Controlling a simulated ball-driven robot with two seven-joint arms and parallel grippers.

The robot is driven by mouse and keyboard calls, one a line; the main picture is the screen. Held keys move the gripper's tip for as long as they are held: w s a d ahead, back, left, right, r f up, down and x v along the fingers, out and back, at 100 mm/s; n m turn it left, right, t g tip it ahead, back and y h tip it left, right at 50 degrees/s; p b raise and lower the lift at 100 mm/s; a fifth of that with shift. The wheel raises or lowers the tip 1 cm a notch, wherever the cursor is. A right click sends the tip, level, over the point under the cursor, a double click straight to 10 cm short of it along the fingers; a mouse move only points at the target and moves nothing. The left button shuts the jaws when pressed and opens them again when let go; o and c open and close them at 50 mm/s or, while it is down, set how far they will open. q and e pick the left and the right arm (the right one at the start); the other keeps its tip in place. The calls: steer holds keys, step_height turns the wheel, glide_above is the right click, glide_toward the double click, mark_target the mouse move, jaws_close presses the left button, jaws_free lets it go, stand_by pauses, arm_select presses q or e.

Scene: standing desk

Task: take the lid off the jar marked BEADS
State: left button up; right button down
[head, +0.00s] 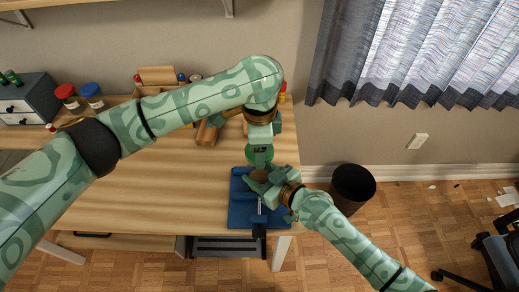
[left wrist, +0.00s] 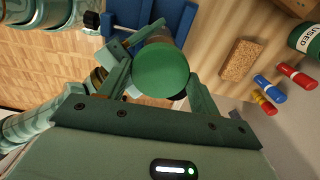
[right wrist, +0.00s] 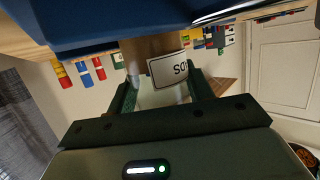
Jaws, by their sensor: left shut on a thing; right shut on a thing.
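A round green lid (left wrist: 160,70) is between the fingers of my left gripper (left wrist: 160,85), which is shut on it. The lid also shows in the head view (head: 259,152). The jar (right wrist: 148,47) has brown contents and a white label (right wrist: 174,68), upside down and partly cut off, with letters that fit the end of BEADS. My right gripper (right wrist: 162,92) is shut on the jar from the side; it also shows in the head view (head: 264,184). The jar is at the blue vise (head: 240,212). I cannot tell whether the lid touches the jar's rim.
A cork block (left wrist: 241,60), red and blue cylinders (left wrist: 297,76) and a green container marked USED (left wrist: 308,40) are near the left gripper. Jars with red (head: 65,91) and blue (head: 89,90) lids stand at the back left. The desk's left-front surface (head: 150,195) is clear.

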steer(key=c, duration=0.5)
jaws_free()
